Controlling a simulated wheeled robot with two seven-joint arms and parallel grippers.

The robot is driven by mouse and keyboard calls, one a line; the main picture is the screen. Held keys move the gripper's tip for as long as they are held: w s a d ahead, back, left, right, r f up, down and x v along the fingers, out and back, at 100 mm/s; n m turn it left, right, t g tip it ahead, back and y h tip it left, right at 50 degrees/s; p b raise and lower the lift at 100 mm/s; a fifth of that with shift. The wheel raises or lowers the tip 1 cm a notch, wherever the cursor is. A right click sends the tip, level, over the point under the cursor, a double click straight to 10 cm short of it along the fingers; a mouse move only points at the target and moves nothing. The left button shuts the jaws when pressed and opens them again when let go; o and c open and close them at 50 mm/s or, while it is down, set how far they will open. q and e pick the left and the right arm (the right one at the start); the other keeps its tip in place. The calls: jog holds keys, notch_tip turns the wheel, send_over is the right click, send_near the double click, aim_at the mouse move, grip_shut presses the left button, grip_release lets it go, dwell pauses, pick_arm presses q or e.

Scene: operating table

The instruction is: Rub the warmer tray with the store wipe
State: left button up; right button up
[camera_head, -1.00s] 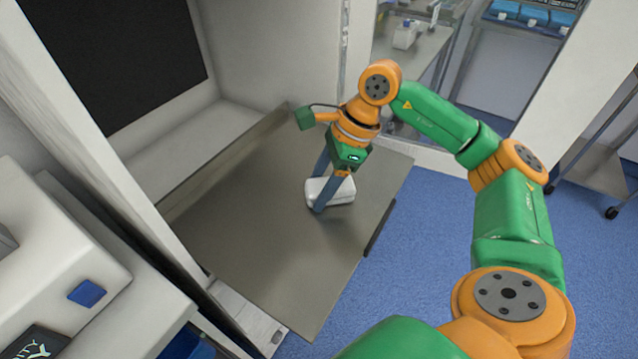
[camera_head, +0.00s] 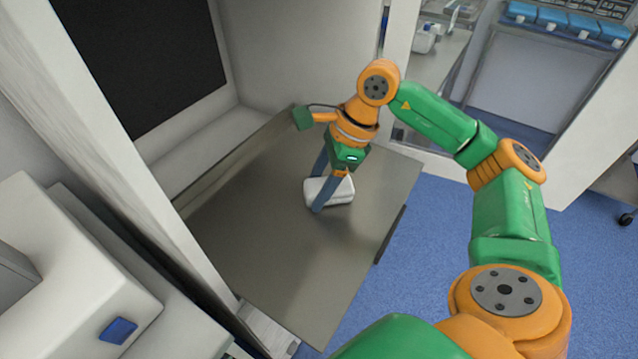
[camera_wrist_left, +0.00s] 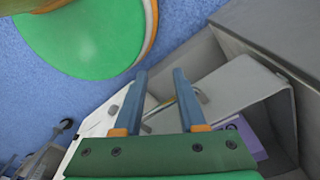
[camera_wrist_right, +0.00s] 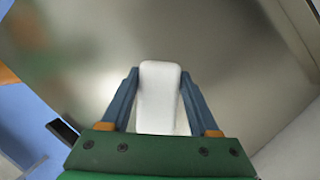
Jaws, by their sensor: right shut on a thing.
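The warmer tray (camera_head: 265,265) is a flat grey metal sheet that juts out from a white cabinet. The store wipe is a white rounded block (camera_head: 328,191) at the tray's right part in the head view. My right gripper (camera_head: 318,198) points down and is shut on the wipe, which looks to be at the tray surface; contact is hard to tell. In the right wrist view the wipe (camera_wrist_right: 159,95) sits between the blue fingers, with the tray (camera_wrist_right: 235,60) behind it. My left gripper (camera_wrist_left: 160,80) is open and empty, seen only in the left wrist view.
A dark panel (camera_head: 145,55) is on the cabinet wall behind the tray. A white machine with a blue button (camera_head: 118,330) stands at the lower left. A cart with blue bins (camera_head: 570,22) stands at the back right.

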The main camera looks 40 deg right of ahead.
notch_tip(320, 180, up, 3)
jog(key=shift+w+f+p, duration=0.1)
jog(key=shift+f+p, duration=0.1)
jog(key=shift+p, duration=0.15)
jog(key=shift+s+d+r+p, duration=0.1)
jog(key=shift+s+r+p, duration=0.15)
jog(key=shift+r+p, duration=0.3)
jog(key=shift+s+d+r+p, duration=0.1)
jog(key=shift+s+r+p, duration=0.15)
jog(key=shift+r+p, duration=0.25)
jog(key=shift+w+r+p, duration=0.2)
jog(key=shift+r+p, duration=0.65)
jog(key=shift+r, duration=0.35)
jog(key=shift+r+p, duration=0.45)
jog(key=shift+r, duration=0.15)
jog(key=shift+a+f, duration=0.1)
